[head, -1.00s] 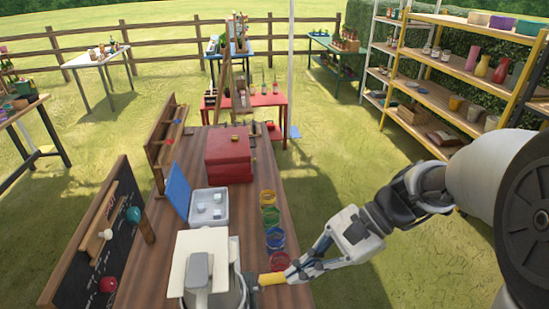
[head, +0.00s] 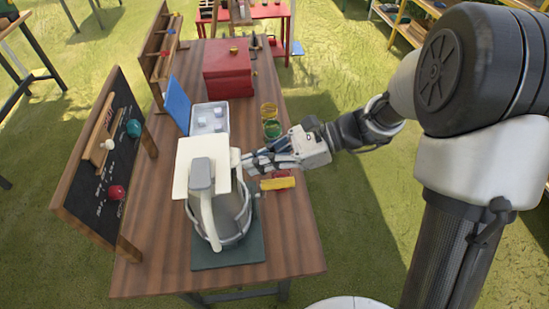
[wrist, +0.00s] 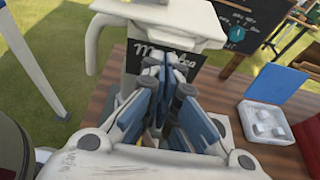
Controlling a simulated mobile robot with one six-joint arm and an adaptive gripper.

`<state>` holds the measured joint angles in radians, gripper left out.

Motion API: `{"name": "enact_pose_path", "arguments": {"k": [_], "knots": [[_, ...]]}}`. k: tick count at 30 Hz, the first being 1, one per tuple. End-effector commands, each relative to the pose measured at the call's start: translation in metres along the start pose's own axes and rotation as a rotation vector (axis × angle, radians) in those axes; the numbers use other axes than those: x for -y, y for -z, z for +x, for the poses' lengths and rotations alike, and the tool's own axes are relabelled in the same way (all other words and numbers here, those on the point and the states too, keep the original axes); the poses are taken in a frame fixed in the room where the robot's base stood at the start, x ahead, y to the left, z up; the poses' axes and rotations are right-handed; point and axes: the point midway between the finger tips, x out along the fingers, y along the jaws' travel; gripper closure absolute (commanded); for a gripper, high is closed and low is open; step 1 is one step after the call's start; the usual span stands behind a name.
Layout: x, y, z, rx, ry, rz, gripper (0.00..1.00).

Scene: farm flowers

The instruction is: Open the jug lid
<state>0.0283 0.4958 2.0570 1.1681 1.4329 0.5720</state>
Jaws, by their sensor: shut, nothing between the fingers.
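The large pale grey jug (head: 235,212) stands on a dark green mat (head: 228,257) at the near end of the wooden table. Its top bears a flat cream plate-like lid (head: 183,178) with a grey thumb piece (head: 201,172). A white handle (head: 209,222) faces the front.
A yellow block-like item (head: 278,183) lies right of the jug, near a red-rimmed jar. More coloured jars (head: 270,120) line the right edge. An open box with a blue lid (head: 179,103), a red chest (head: 228,72) and a chalkboard (head: 100,165) stand nearby. The front right tabletop is clear.

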Motion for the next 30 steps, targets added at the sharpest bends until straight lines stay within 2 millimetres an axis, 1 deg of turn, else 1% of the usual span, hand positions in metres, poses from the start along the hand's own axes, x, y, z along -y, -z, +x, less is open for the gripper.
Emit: {"name": "enact_pose_path", "arguments": {"k": [2, 6, 16, 23, 30], "knots": [[0.000, 0.000, 0.007, 0.001, -0.001, 0.000, 1.00], [0.000, 0.000, 0.010, 0.000, 0.000, 0.000, 1.00], [0.000, -0.001, 0.009, -0.002, 0.000, -0.001, 1.00], [0.000, -0.010, 0.006, -0.041, 0.000, -0.002, 1.00], [0.000, -0.013, 0.004, -0.071, -0.001, -0.001, 1.00]]}}
